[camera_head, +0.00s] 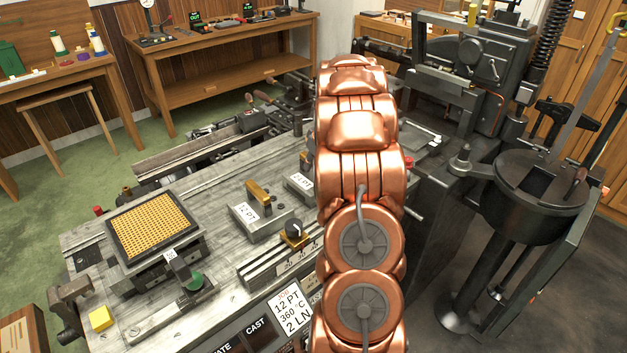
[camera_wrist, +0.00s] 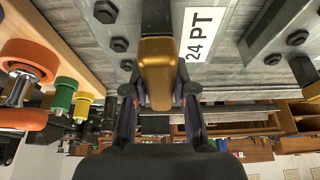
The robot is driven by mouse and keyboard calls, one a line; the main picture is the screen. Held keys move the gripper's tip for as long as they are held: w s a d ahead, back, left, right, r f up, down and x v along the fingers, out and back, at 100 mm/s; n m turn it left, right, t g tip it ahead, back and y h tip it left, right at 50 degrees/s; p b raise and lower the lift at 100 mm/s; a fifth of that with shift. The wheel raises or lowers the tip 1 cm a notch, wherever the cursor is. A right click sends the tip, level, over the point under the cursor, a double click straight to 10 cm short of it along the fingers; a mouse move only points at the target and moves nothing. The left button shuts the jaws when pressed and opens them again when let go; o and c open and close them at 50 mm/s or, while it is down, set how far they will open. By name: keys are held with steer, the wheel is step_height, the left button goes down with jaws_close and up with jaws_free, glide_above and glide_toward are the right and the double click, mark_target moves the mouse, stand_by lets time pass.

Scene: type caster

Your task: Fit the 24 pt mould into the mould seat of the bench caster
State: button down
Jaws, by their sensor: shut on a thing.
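In the wrist view, my gripper (camera_wrist: 160,92) is shut on the brass handle (camera_wrist: 158,62) of the 24 pt mould (camera_wrist: 222,50). The mould is a grey metal block with dark bolt heads and a white "24 PT" label. In the head view, my copper arm hides my gripper and that mould. A 12 PT mould (camera_head: 262,226) with a brass handle lies on the bench top, left of my arm. Another labelled grey block (camera_head: 299,187) sits just behind it, partly covered by my arm. I cannot make out the mould seat clearly in either view.
A yellow grid-like plate in a dark frame (camera_head: 114,238) stands on the bench at left. A brass-based knob (camera_head: 293,230) is near the front edge. A round black pot (camera_head: 540,205) and the tall dark machine (camera_head: 483,60) stand right. Orange and green round parts (camera_wrist: 66,95) show in the wrist view.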

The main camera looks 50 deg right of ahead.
steer(key=shift+r, duration=0.1)
step_height(320, 180, up, 9)
steer(key=b, duration=0.3)
steer(key=shift+w+r, duration=0.1)
steer(key=shift+r, duration=0.4)
steer(key=shift+d, duration=0.15)
